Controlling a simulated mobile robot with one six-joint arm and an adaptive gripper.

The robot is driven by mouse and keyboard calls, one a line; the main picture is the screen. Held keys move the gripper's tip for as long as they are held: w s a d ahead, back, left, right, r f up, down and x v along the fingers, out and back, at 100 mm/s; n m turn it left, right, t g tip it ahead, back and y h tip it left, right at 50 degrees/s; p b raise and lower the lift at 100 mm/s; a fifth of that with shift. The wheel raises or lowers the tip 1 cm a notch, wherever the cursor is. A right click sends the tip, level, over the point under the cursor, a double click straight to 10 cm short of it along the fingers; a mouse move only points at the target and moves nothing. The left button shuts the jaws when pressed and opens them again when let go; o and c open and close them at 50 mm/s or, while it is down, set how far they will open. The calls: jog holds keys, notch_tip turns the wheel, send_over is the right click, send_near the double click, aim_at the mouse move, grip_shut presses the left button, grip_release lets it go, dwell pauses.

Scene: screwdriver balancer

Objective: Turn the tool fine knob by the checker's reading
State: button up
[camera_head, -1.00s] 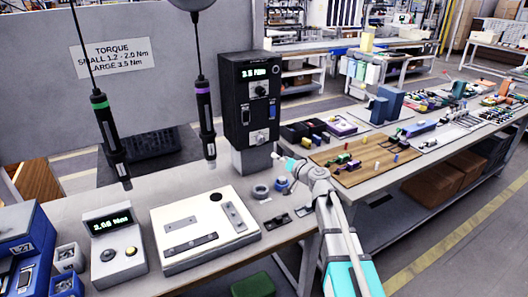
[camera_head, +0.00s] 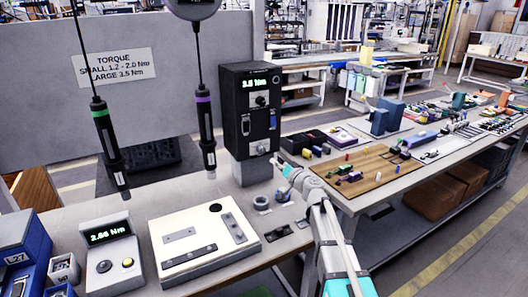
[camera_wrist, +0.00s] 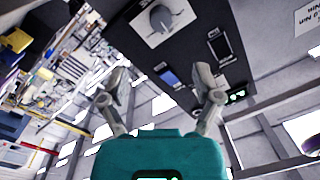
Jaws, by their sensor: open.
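The black controller box (camera_head: 250,110) stands on a grey post, with a green display reading about 3.5 Nm, an upper knob (camera_head: 261,100) and a lower knob (camera_head: 260,147) on pale plates. The grey checker (camera_head: 112,258) has a lit display (camera_head: 107,234) that looks like 2.66 Nm, its digits small. Two screwdrivers hang upright from cables, one green-ringed (camera_head: 110,145), one purple-ringed (camera_head: 206,130). My gripper (camera_head: 283,165) is beside the box's lower right. In the wrist view, its open, empty fingers (camera_wrist: 162,88) face the box, with one knob (camera_wrist: 160,18) above them, not between them.
A sign (camera_head: 113,66) gives small 1.2 - 2.0 Nm and large 3.5 Nm. A white fixture plate (camera_head: 203,235) lies right of the checker. Small round parts (camera_head: 262,202) lie below my arm. A wooden board (camera_head: 375,175) with parts is to the right.

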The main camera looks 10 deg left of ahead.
aim_at(264, 151)
jog(key=x, duration=1.2)
jog(key=shift+d, duration=0.1)
grip_shut()
